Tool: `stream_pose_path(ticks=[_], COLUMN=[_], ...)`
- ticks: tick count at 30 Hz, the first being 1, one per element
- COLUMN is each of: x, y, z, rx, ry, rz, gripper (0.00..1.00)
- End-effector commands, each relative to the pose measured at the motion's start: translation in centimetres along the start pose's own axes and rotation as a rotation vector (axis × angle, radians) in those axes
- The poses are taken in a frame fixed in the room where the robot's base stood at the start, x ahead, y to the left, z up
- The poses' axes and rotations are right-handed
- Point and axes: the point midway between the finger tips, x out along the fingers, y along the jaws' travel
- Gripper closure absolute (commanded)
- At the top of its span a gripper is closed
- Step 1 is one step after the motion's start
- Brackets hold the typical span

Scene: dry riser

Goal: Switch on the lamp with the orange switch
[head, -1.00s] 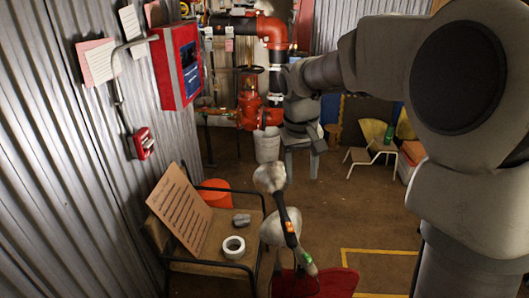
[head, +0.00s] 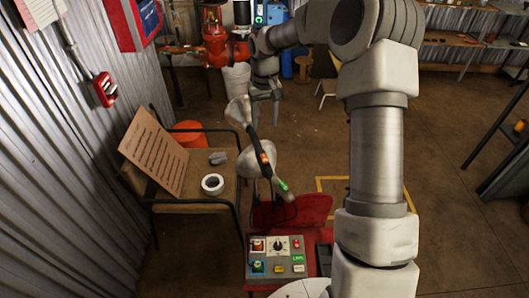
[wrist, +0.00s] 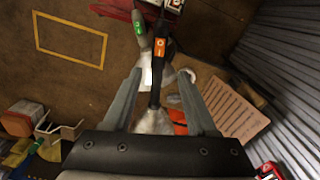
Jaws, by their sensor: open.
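Two grey lamp shades stand close together in the head view. The farther lamp (head: 238,110) has a black stem with an orange switch (head: 265,157). The nearer lamp (head: 256,160) has a green switch (head: 284,186). My gripper (head: 265,98) is open and empty, beyond the lamps in the picture, fingers pointing down. In the wrist view, the orange switch (wrist: 159,47) shows up between and ahead of my gripper's fingertips (wrist: 160,76). The green switch (wrist: 138,27) lies just left of it. The orange-switch lamp's shade (wrist: 153,121) shows between the fingers. I see no contact.
A control box (head: 277,262) with coloured buttons stands in front of the lamps. Corrugated wall borders the left. Open floor lies to the right.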

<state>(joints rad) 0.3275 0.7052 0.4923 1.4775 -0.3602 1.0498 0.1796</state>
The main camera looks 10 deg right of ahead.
Motion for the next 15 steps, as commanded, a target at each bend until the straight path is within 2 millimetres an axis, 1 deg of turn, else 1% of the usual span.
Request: stream_pose_path(ticks=[1, 3, 12, 15], x=[1.3, 2.9, 9.3, 11.1], y=[0.0, 0.0, 0.0, 0.0], z=[0.1, 0.1, 0.1, 0.1], rx=[0.000, 0.000, 0.000, 0.000], ry=[-0.004, -0.004, -0.004, -0.003], rz=[-0.002, -0.002, -0.002, -0.002], gripper=[0.43, 0.43, 0.43, 0.43])
